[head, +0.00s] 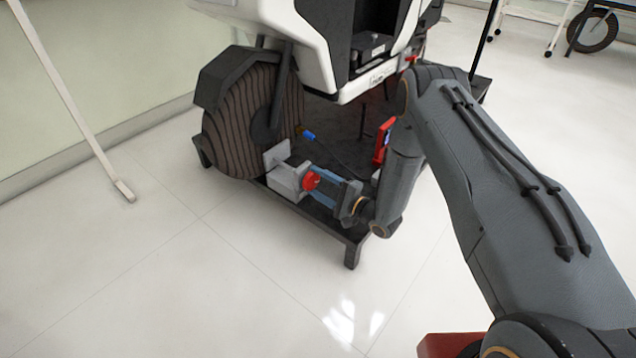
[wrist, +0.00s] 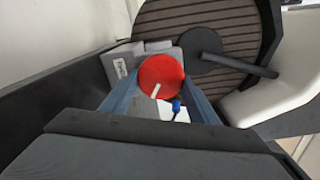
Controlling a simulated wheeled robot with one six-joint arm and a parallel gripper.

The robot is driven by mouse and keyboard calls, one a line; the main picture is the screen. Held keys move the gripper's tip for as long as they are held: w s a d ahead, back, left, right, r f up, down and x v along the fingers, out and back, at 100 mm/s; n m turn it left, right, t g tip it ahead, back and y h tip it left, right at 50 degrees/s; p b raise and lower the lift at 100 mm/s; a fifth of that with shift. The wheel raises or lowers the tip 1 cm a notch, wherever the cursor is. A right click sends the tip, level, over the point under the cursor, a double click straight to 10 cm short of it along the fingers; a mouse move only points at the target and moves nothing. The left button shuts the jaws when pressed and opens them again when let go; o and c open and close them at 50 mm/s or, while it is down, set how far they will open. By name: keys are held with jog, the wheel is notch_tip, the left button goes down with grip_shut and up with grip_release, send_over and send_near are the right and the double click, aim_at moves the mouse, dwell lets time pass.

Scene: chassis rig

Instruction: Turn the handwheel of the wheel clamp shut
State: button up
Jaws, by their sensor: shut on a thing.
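The wheel clamp (head: 285,180) is a light grey block on the dark platform, beside the ribbed dark wheel (head: 240,120). Its red handwheel (head: 311,181) faces my gripper. In the wrist view the handwheel (wrist: 160,74) is a red disc with a white mark pointing to the lower left. My gripper (head: 318,183) reaches in from the right, and its blue fingers are shut on the handwheel, one on each side of its rim. In the wrist view the fingers (wrist: 160,88) flank the disc. Part of the clamp (wrist: 122,66) is hidden behind the handwheel.
A blue-tipped cable (head: 308,135) lies on the platform behind the clamp, and a red device (head: 383,140) stands near my arm. The white body (head: 290,35) of the rig overhangs the platform. A white pole (head: 70,100) leans at left. The floor in front is clear.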

jog(key=m, duration=0.5)
jog(key=shift+s+a+f+m, duration=0.2)
jog(key=shift+s+f+m, duration=0.05)
jog(key=shift+s+m, duration=0.05)
jog(key=m, duration=0.5)
jog(key=shift+s+a+m+b, duration=0.1)
jog(key=shift+m+b, duration=0.2)
jog(key=o, duration=1)
jog(key=shift+o, duration=0.2)
jog(key=p+v, duration=0.2)
jog(key=v, duration=0.6)
